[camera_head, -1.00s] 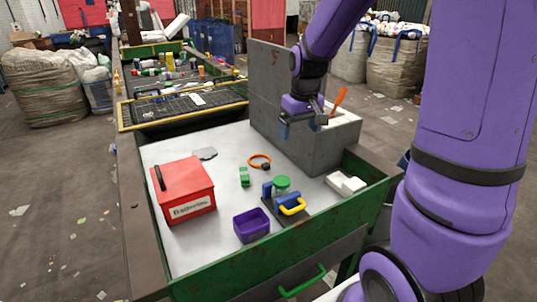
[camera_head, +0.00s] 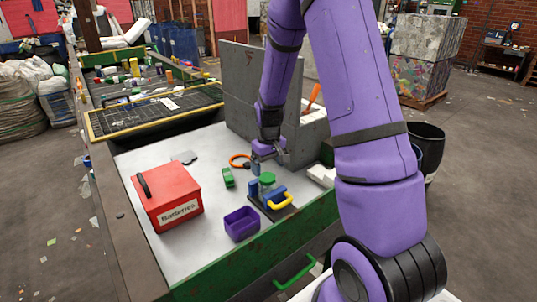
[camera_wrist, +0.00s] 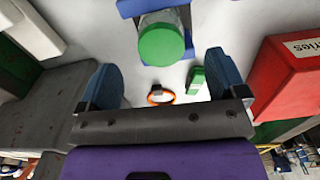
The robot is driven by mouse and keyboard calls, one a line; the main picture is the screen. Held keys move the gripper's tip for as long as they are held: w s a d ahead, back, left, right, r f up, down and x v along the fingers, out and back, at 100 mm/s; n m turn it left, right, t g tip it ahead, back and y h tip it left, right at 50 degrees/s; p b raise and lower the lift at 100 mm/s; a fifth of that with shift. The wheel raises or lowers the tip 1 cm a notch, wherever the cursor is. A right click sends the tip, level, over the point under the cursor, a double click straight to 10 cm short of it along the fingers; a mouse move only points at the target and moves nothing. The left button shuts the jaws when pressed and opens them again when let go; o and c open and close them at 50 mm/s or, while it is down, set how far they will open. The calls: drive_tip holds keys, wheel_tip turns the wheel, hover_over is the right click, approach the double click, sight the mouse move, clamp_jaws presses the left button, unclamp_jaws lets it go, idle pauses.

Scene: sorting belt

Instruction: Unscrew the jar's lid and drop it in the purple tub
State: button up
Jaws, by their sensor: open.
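The jar's green lid (camera_head: 268,178) is on the jar, which stands upright in a blue clamp with a yellow handle (camera_head: 281,201). In the wrist view the round green lid (camera_wrist: 161,45) lies ahead of and roughly between the two blue fingers, touching neither. The blue clamp (camera_wrist: 150,8) shows at the top edge there. My gripper (camera_head: 265,157) is open and empty, above and just behind the jar; it also shows in the wrist view (camera_wrist: 163,65). The purple tub (camera_head: 242,211) stands in front and to the left of the clamp and looks empty.
A red box (camera_head: 172,196) labelled as for batteries stands left of the tub. A small green item (camera_head: 228,178) and an orange ring (camera_head: 238,159) lie behind. A grey block (camera_head: 250,85) rises at the back. A white tray (camera_head: 320,175) is at right.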

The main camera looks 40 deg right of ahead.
sight(269, 178)
drive_tip(key=shift+f, duration=2.25)
drive_tip(key=c, duration=1)
